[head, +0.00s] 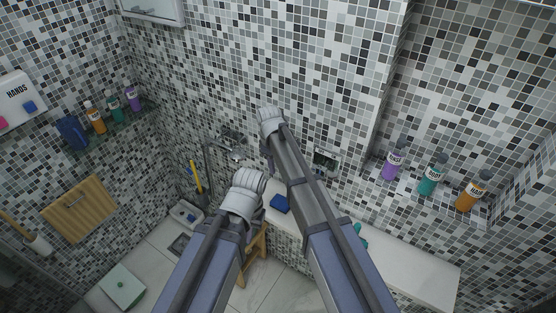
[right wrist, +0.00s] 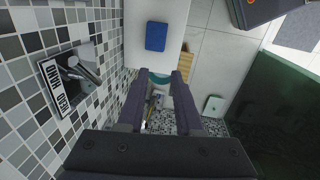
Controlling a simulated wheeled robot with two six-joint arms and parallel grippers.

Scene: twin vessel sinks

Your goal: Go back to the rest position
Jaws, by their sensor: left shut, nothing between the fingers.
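My left gripper (head: 245,187) is the lower one in the head view, at the middle of the picture. Its wrist hides most of its fingers, which appear shut and empty. My right gripper (head: 267,150) is above it, in front of the mosaic wall, its fingers mostly hidden there. In the right wrist view the right gripper (right wrist: 161,76) shows two dark fingers held apart. A teal round thing (right wrist: 160,78) shows between and beyond the fingertips; I cannot tell how far below it is.
A white bench (head: 410,268) runs along the wall with a blue block (head: 280,204) on it. A wooden stool (head: 257,262) stands below. Bottles line a right ledge (head: 410,182) and a left shelf (head: 125,117). A labelled niche (right wrist: 80,75) is in the wall.

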